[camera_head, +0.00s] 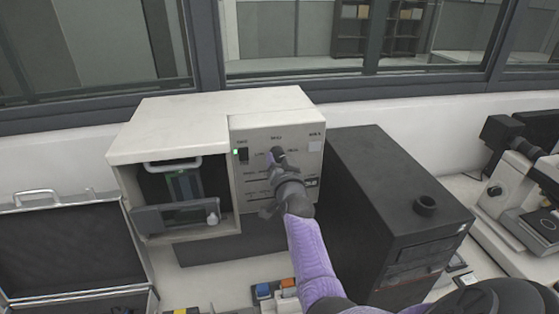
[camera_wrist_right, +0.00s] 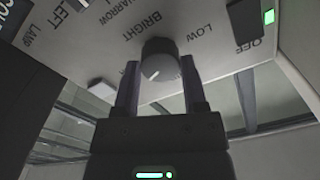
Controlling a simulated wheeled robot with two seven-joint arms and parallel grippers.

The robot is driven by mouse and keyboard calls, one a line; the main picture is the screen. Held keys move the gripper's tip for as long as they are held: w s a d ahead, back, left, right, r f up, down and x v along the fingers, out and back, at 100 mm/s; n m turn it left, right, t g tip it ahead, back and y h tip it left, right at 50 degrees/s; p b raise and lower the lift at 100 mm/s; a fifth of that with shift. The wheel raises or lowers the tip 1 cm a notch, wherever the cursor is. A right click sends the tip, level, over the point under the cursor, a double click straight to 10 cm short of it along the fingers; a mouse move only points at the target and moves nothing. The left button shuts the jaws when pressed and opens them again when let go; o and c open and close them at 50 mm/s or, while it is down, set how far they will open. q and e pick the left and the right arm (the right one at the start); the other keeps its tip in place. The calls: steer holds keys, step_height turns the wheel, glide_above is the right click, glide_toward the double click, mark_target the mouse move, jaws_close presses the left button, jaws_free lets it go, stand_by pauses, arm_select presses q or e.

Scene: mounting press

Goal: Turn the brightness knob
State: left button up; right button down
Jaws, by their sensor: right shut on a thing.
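The brightness knob (camera_wrist_right: 160,66) is a dark round dial with a pale pointer line, on the pale panel with the words BRIGHT, LOW and NARROW printed around it. My right gripper (camera_wrist_right: 158,84) has one finger on each side of the knob in the right wrist view and is shut on it. In the head view my right gripper (camera_head: 278,160) reaches up to the front panel of the white machine (camera_head: 245,128), and its fingers and wrist hide most of the knob and part of the panel. My left gripper is not in view.
A black switch (camera_head: 243,155) with a green light sits left of the knob. The machine's open bay (camera_head: 152,185) is at its left. A black box (camera_head: 385,180) stands close on the right. An open case (camera_head: 75,240) lies at far left, a microscope (camera_head: 525,165) at far right.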

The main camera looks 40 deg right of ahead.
steer(key=shift+m, duration=1.1)
steer(key=shift+c, duration=0.7)
jaws_free()
steer(key=p+v, duration=0.1)
steer(key=v, duration=0.9)
